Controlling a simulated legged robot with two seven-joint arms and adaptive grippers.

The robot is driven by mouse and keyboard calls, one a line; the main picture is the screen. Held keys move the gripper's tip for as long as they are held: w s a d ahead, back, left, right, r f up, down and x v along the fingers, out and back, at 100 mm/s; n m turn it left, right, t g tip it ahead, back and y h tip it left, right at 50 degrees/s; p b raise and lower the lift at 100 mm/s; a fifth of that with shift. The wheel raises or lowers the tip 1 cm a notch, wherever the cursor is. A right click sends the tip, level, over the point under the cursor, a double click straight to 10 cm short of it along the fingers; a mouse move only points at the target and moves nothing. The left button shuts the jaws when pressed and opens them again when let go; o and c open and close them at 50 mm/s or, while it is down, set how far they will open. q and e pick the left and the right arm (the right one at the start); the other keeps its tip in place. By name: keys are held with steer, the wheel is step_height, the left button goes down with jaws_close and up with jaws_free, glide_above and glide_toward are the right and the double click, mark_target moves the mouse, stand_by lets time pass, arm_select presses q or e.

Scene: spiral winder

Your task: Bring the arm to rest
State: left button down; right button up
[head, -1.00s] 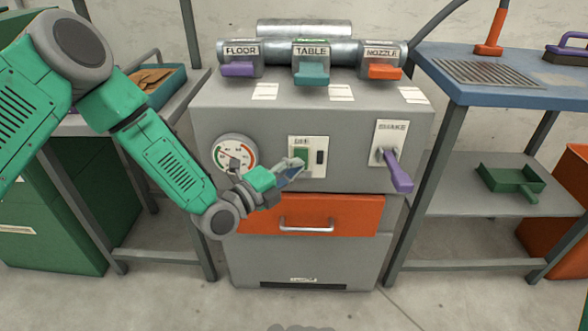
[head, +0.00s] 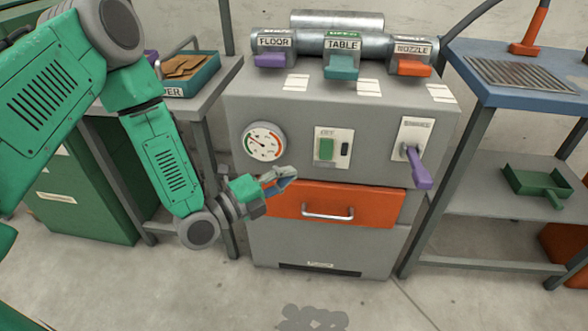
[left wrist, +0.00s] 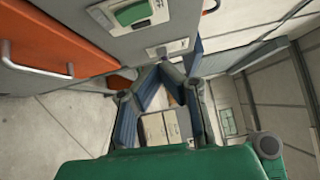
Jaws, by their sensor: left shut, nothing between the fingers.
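My left gripper (head: 284,177) is shut and empty in front of the grey machine (head: 300,105). In the head view it sits below and left of the green switch (head: 326,150), by the upper edge of the orange drawer (head: 365,203), apart from the switch. The left wrist view shows its fingers (left wrist: 172,75) together, with the green switch (left wrist: 133,12) at the top left. My green left arm (head: 160,160) comes in from the left. My right gripper does not show.
A round gauge (head: 263,143) is left of the switch, and a purple lever (head: 418,168) is right of it. Three labelled coloured handles line the machine's top pipe. A left bench holds a teal tray (head: 205,83). A blue-topped bench (head: 500,95) stands right. The floor in front is clear.

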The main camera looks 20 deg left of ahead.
arm_select(q)
steer(key=shift+a+f, duration=0.1)
steer(key=shift+a, duration=0.2)
steer(key=s+d+f+n+g+y+p, duration=0.1)
steer(key=s+f+n+g+y+p, duration=0.45)
steer(key=s+f+n+g, duration=0.4)
steer(key=s+a+n+g+y+p, duration=0.2)
steer(key=s+a+n+g, duration=0.1)
steer(key=s+n, duration=0.4)
steer(key=s+a+n+g+y+p, duration=0.1)
steer(key=s+a+n+g+p, duration=0.1)
steer(key=s+n, duration=0.5)
steer(key=s+a+g, duration=0.1)
steer(key=s, duration=0.5)
steer(key=shift+s+a+f+y, duration=0.15)
steer(key=shift+a+f+y, duration=0.1)
steer(key=shift+f+y, duration=0.15)
